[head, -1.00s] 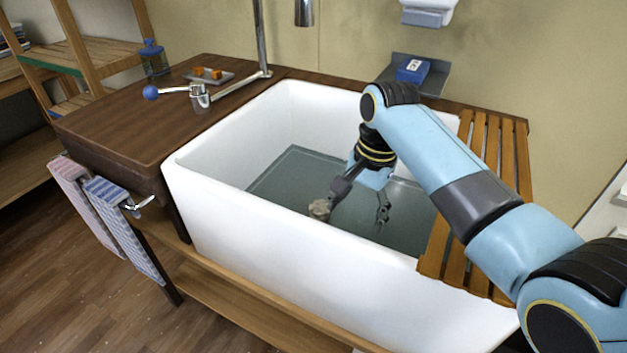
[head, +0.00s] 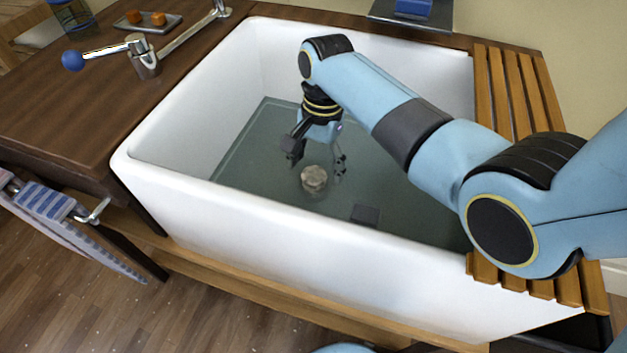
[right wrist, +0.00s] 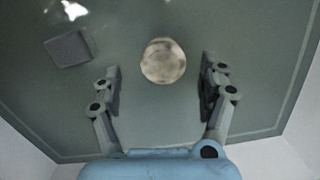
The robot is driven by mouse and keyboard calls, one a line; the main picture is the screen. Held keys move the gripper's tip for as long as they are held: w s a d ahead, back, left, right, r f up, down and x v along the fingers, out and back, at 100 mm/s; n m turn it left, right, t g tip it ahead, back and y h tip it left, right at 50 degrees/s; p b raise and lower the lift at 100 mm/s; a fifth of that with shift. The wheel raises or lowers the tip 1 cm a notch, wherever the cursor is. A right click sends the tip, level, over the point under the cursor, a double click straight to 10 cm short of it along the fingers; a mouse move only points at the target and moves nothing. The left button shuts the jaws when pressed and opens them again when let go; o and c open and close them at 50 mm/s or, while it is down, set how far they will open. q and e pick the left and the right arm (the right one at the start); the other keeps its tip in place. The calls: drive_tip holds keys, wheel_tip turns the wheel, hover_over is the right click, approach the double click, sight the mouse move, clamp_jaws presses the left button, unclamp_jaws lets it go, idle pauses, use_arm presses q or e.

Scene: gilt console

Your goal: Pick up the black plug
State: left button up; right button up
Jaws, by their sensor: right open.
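My right gripper (head: 316,158) reaches down into the white sink (head: 215,200), its two fingers apart. In the right wrist view the open fingers (right wrist: 160,75) stand on either side of a round, mottled beige thing (right wrist: 162,61), with gaps on both sides. The beige thing also shows in the head view (head: 314,178), low in the sink. A flat dark grey square (head: 365,215) lies near the front wall; the right wrist view shows it at upper left (right wrist: 68,48), outside the fingers. I cannot tell which thing is the black plug. My left gripper is out of view.
The sink holds murky grey-green water, and its high white walls surround my right gripper. A slatted wooden rack (head: 512,88) covers the right end. A tap with a blue knob (head: 72,60) and a small tray (head: 148,22) stand on the left wooden top.

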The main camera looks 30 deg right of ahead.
sight(314, 174)
drive_tip(key=f, duration=0.3)
drive_tip(key=shift+w+a+f+b, duration=0.15)
drive_tip(key=shift+a+f+b, duration=0.1)
drive_tip(key=shift+f+b, duration=0.15)
drive_tip(key=shift+c, duration=1)
drive_tip(key=c, duration=1.1)
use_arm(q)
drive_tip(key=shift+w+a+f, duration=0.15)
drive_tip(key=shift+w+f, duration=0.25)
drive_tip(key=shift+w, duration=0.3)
use_arm(e)
drive_tip(key=shift+c, duration=0.2)
